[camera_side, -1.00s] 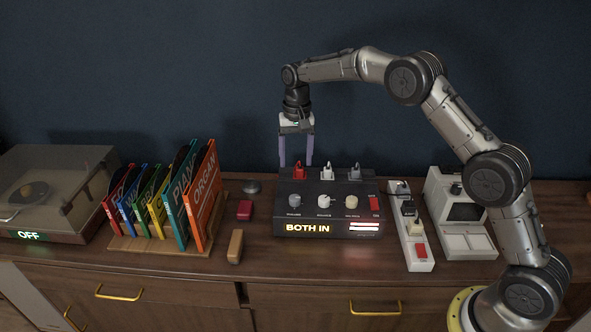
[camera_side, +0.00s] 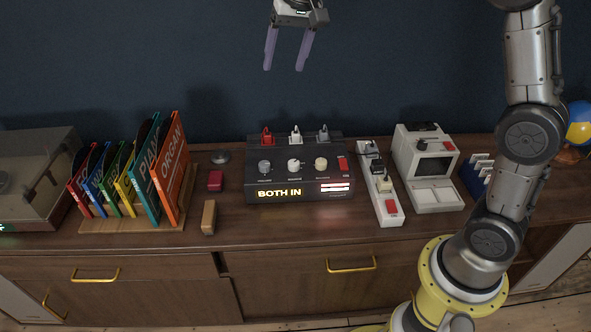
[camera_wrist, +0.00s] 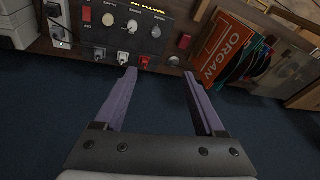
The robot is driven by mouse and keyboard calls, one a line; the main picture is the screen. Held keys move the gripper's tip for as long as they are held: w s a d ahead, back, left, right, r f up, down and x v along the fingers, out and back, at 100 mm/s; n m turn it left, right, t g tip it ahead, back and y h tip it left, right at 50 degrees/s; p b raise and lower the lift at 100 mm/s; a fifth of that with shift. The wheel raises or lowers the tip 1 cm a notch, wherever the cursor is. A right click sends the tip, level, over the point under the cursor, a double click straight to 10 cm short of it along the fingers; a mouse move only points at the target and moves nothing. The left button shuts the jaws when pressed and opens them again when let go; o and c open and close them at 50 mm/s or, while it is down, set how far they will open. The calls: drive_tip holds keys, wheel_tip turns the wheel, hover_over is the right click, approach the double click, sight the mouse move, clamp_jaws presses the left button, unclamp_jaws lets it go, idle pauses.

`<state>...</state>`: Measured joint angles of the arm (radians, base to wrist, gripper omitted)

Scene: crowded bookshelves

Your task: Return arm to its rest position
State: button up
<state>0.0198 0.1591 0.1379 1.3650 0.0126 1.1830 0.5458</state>
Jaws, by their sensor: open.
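My gripper (camera_side: 288,66) is open and empty, with its two purple fingers apart and pointing down. It is high above the cabinet top, in front of the dark blue wall, over the black control box (camera_side: 299,190). In the wrist view, the gripper (camera_wrist: 159,78) has nothing between its fingers, and the control box (camera_wrist: 165,20) shows beyond them. The box reads "BOTH IN" and has red, white and grey plugs along its back edge. The upper part of my arm is out of the side view.
On the cabinet stand a rack of upright records (camera_side: 140,178), a turntable (camera_side: 38,185), a red block (camera_side: 215,180), a tan block (camera_side: 209,217), a power strip (camera_side: 379,190) and a white device (camera_side: 428,165). A blue-and-yellow ball (camera_side: 579,124) is at the right. Space around the gripper is clear.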

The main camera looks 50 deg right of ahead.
drive_tip(key=s+r+n+t, duration=0.1)
drive_tip(key=s+r, duration=0.1)
drive_tip(key=s, duration=0.7)
drive_tip(key=s+r+n+t, duration=0.1)
drive_tip(key=s+r, duration=0.1)
drive_tip(key=s, duration=0.7)
drive_tip(key=s+f+n, duration=0.4)
drive_tip(key=s+f, duration=0.7)
drive_tip(key=s, duration=0.1)
drive_tip(key=shift+s+a+n, duration=0.15)
drive_tip(key=shift+a+n, duration=0.15)
drive_tip(key=shift+a, duration=0.05)
